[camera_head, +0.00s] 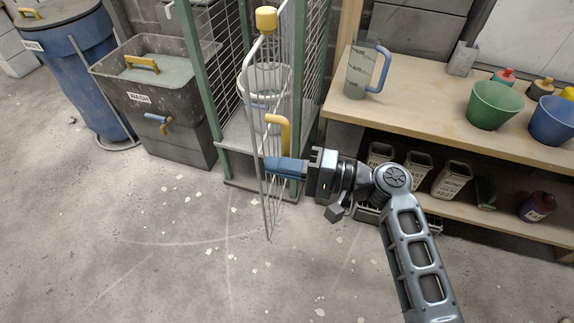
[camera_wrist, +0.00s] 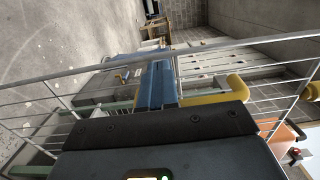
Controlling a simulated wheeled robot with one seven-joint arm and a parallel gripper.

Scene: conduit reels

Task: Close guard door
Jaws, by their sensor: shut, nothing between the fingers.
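The guard door (camera_head: 252,95) is a narrow wire-mesh panel on the green-framed cage. It stands swung out from the cage front, seen nearly edge-on, with its lower end over the floor. Its yellow handle (camera_head: 283,125) sticks out on the right side. My gripper (camera_head: 268,164) is at the door, just below the handle, its blue fingers together and empty. In the wrist view the shut fingers (camera_wrist: 158,78) lie beside the yellow handle (camera_wrist: 215,97), among the door's wires (camera_wrist: 60,74). I cannot tell whether they touch the door or reach between its wires.
The cage (camera_head: 205,80) holds a white bucket (camera_head: 262,84). A grey wash tub (camera_head: 130,105) and a blue barrel (camera_head: 90,70) stand left. A workbench (camera_head: 425,112) with a jug (camera_head: 362,75) and pots stands right. The floor in front is clear.

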